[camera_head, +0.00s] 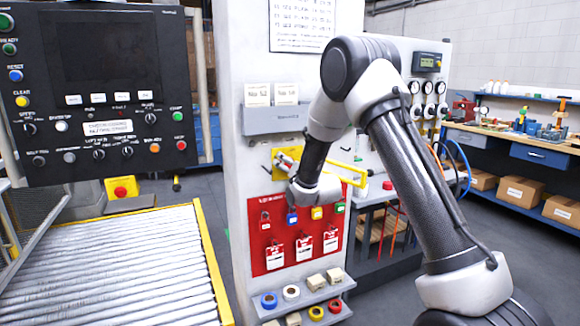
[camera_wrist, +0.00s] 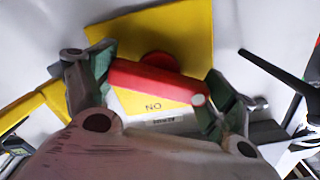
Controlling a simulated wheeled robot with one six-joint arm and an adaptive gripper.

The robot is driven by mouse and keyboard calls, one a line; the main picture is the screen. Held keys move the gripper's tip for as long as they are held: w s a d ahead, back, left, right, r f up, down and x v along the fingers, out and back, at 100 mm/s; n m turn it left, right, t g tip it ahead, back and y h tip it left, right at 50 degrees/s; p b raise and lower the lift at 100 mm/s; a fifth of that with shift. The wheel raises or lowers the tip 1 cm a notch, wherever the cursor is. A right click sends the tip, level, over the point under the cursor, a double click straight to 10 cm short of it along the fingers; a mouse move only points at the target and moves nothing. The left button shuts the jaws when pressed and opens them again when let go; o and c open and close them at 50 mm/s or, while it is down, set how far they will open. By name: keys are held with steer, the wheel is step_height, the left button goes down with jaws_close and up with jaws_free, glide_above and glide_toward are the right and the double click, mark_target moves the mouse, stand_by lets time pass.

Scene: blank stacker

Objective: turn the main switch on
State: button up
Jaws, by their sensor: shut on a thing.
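The main switch has a red handle (camera_wrist: 150,82) on a yellow plate (camera_wrist: 195,40) in the wrist view, with a round red hub behind it. The handle lies across the plate, tilted a little in the picture. The label "ON" shows upside down just below it. My gripper (camera_wrist: 160,86) is shut on the red handle, one finger at each end. In the head view the yellow plate (camera_head: 279,168) is on the white cabinet, and my gripper (camera_head: 288,163) is against it. The handle is not clear there, as my wrist covers part of the plate.
Below is a red lockout board (camera_head: 262,255) with padlocks and tags, above a shelf of tape rolls (camera_head: 310,300). A grey document holder (camera_head: 272,119) is above the plate. A yellow bar (camera_head: 348,180) juts out at right. A control panel (camera_head: 100,90) and roller conveyor (camera_head: 120,270) are left.

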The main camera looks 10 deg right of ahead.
steer(key=m, duration=0.6)
steer(key=shift+d+m, duration=0.1)
steer(key=shift+m, duration=0.2)
steer(key=m, duration=0.5)
steer(key=shift+d, duration=0.1)
steer(key=shift+f+m, duration=0.1)
steer(key=shift+m, duration=0.3)
steer(key=o, duration=0.9)
steer(key=shift+s, duration=0.1)
steer(key=s, duration=0.3)
steer(key=s+d, duration=0.1)
steer(key=s, duration=0.3)
steer(key=s+d, duration=0.1)
steer(key=s, duration=0.3)
steer(key=shift+s+d, duration=0.2)
steer(key=shift+s, duration=0.05)
